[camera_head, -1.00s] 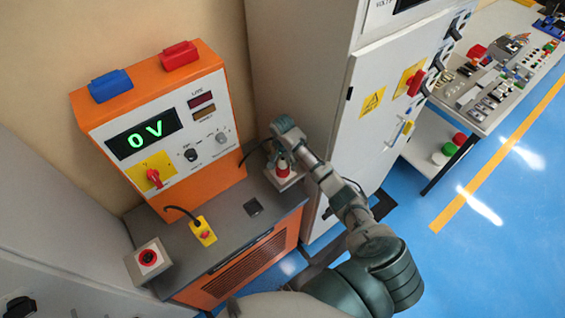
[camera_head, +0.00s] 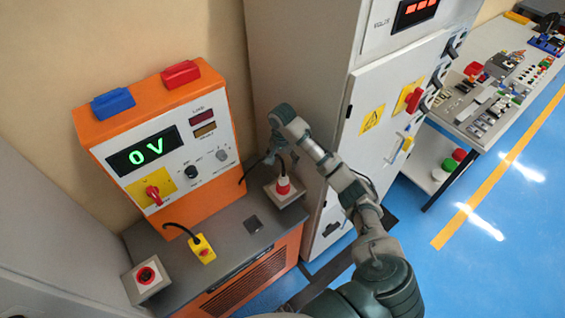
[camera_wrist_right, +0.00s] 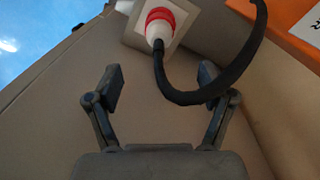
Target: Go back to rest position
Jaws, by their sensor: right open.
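My right gripper (camera_head: 268,158) is above the grey bench, just behind and left of the red-and-white plug (camera_head: 283,186). My right arm reaches in from the bottom right of the head view. My left gripper is not seen.
The orange power unit (camera_head: 165,140) reads 0 V, left of my gripper. A grey cabinet (camera_head: 345,190) with a red switch (camera_head: 414,100) stands close beside my right arm. A parts table (camera_head: 470,90) is at the right. Blue floor (camera_head: 480,190) is clear.

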